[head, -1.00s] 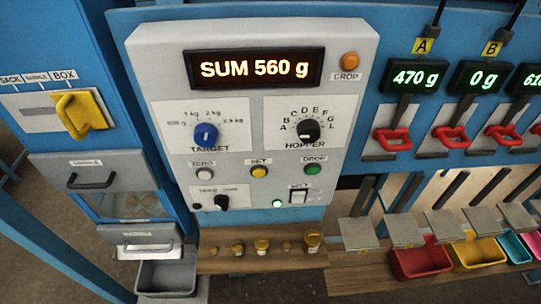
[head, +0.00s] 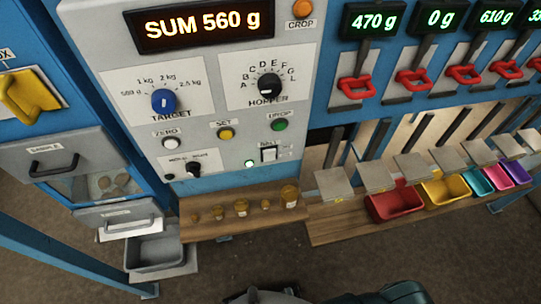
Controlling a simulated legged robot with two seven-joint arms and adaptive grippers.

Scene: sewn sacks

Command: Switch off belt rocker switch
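The rocker's exact tilt is too small to tell. No gripper fingers show. Dark rounded parts of my own body show at the bottom edge, well below the panel and apart from it.
Near the switch are the green DROP button (head: 279,125), yellow SET button (head: 225,133) and HOPPER knob (head: 268,85). A wooden shelf (head: 230,227) with several brass weights juts out below. Coloured bins, including a red one (head: 396,203), stand right.

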